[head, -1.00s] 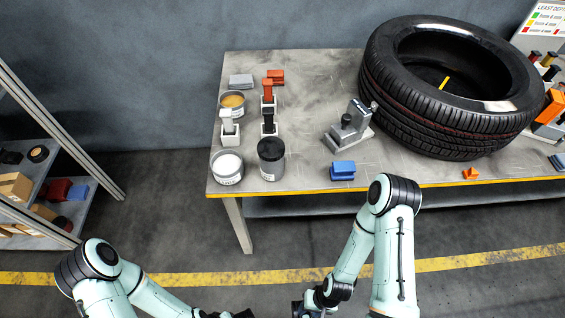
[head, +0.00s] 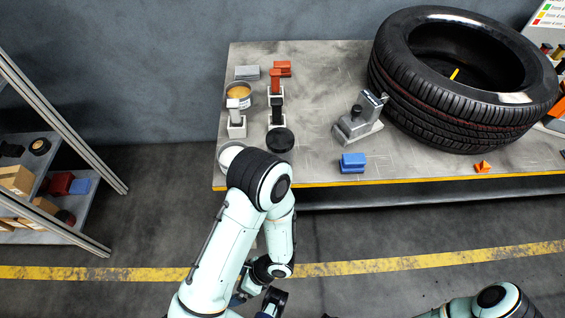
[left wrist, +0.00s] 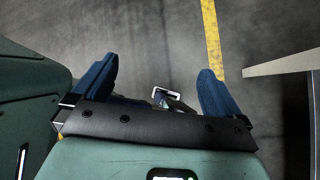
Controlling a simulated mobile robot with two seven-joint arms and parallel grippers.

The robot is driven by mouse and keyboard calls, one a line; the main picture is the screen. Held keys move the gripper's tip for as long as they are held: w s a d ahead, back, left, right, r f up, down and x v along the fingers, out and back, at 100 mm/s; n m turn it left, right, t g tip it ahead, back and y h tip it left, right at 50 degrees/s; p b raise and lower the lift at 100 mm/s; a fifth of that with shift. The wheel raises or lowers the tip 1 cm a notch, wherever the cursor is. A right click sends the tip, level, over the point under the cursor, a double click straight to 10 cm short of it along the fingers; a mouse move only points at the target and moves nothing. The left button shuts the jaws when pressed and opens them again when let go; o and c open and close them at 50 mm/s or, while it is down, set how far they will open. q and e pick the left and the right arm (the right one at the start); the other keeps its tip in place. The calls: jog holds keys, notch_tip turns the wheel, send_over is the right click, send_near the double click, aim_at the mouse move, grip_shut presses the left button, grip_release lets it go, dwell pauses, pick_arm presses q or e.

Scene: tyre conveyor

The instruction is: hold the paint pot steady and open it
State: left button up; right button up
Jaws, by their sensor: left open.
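An open pot with orange-yellow contents (head: 239,94) stands farther back. My left gripper (head: 272,301) is low in front of the table, apart from the pots. The left wrist view shows its two blue fingers (left wrist: 158,70) spread with nothing held, above the floor. My right arm shows at the bottom right; its gripper is out of view.
Upright stamp-like tools (head: 276,100) stand behind the black-lidded pot. A blue block (head: 353,163) lies near the table's front edge (head: 400,182). A large tyre (head: 460,125) fills the right side. A shelf rack (head: 60,230) stands at left.

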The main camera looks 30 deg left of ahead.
pick_arm(q)
jog(key=w+a+r+m+t+y, duration=0.3)
jog(key=w+r+m+t+y, duration=0.1)
jog(key=w, duration=0.2)
jog(key=m+t+y+b, duration=0.1)
jog(key=m+t+y, duration=0.1)
jog(key=m+t, duration=0.95)
send_near(280, 152)
notch_tip(280, 152, down, 8)
jog(key=a+n+t, duration=0.2)
jog(key=n+t, duration=0.2)
jog(key=x, duration=0.6)
jog(key=shift+w+a+r, duration=0.1)
jog(key=shift+w+a, duration=0.05)
jog(key=shift+w+d+x, duration=0.1)
jog(key=shift+d+x, duration=0.05)
jog(key=shift+x, duration=1.3)
jog(key=shift+w+d+x, duration=0.1)
jog(key=shift+x, duration=1.35)
jog(key=c, duration=1.4)
notch_tip(280, 152, up, 20)
jog(key=p, duration=0.4)
jog(key=shift+p, duration=0.4)
jog(key=shift+c, duration=0.2)
pick_arm(e)
jog(key=r, duration=0.1)
jog(key=s+r, duration=0.1)
jog(key=r, duration=0.1)
jog(key=shift+a+r, duration=0.15)
jog(key=shift+r, duration=0.1)
